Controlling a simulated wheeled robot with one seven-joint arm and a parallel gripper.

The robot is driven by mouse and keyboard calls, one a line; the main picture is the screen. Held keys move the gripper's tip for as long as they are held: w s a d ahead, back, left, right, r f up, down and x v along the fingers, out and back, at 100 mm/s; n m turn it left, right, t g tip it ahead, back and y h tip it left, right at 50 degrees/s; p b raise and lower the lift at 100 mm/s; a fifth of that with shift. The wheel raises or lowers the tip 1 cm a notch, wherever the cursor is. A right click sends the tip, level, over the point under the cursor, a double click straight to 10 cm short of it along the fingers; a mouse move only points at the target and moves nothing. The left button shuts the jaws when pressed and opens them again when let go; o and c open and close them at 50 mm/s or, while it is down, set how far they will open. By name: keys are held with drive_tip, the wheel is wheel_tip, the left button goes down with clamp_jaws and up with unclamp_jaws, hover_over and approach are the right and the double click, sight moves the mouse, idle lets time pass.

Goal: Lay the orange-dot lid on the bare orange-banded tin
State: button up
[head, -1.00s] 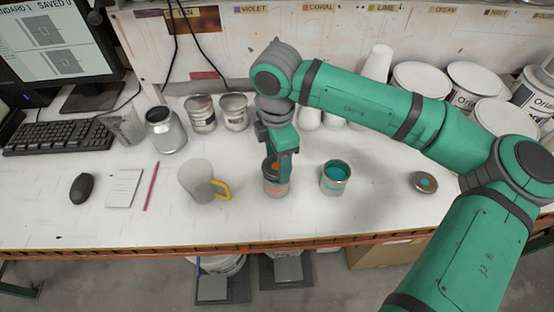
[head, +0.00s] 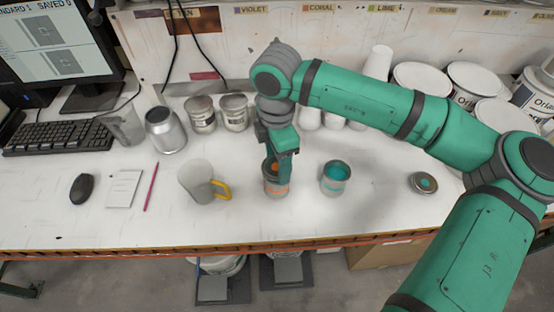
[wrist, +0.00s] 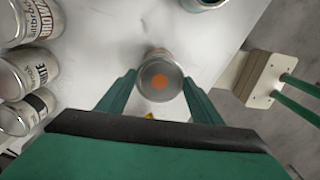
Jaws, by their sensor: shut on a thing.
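The orange-banded tin (head: 276,190) stands upright on the bench, below my gripper (head: 276,164). The orange-dot lid (wrist: 160,82) lies between my two fingers in the wrist view, with its dot facing up. My gripper (wrist: 160,78) is shut on this lid. The lid is at the top of the orange-banded tin and covers its mouth in the wrist view. I cannot tell whether it rests on the rim or hangs just above it, as my fingers hide part of the join.
An open tin with teal paint (head: 335,178) stands close to the right. A teal-dot lid (head: 424,183) lies farther right. A mug with a yellow handle (head: 198,182) stands to the left. Several tins (head: 201,113) stand behind. The bench front edge (head: 200,249) is near.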

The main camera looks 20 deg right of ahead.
drive_tip(key=shift+f, duration=0.7)
drive_tip(key=o, duration=1.1)
drive_tip(key=shift+r, duration=0.1)
wheel_tip(320, 180, up, 11)
drive_tip(key=shift+f, duration=0.2)
drive_tip(key=shift+a, duration=0.15)
